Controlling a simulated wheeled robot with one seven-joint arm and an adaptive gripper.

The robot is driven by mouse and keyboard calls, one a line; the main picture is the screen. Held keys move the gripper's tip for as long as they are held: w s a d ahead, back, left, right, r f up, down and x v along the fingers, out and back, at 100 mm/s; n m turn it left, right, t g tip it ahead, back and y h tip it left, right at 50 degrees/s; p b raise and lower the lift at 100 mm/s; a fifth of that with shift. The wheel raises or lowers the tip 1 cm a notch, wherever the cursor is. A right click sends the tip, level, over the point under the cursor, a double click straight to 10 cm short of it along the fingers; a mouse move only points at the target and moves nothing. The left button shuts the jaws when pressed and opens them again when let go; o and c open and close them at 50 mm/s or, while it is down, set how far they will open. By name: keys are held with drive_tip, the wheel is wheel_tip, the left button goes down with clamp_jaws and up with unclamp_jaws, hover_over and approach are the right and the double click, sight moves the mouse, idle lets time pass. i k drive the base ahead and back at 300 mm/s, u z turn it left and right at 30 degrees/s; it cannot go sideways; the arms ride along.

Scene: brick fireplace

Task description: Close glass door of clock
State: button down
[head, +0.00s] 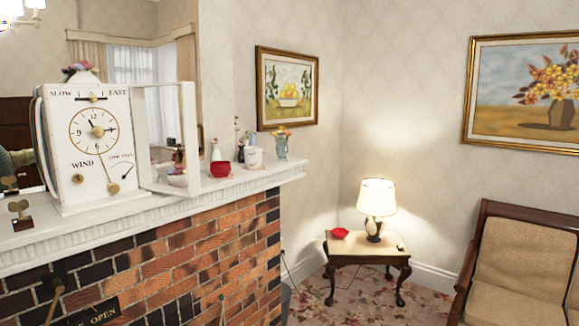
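The white clock (93,140) stands upright on the mantel at the left of the head view. Its bare face shows a round dial, a "SLOW/FAST" slot, a "WIND" hole and a small pendulum bob. Its glass door (189,140), a white frame with a clear pane, stands open at the right side of the clock, swung away from the face. Objects and the window show through the pane. My gripper is not in view.
The white mantel (240,187) carries a winding key (19,210) left of the clock. Brick lies below; a lamp table (345,245) and chair (525,250) stand at right.

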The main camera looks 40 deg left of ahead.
sight(187, 88)
drive_tip(key=u, duration=0.05)
drive_tip(key=i, duration=3.45)
drive_tip(key=u, duration=4)
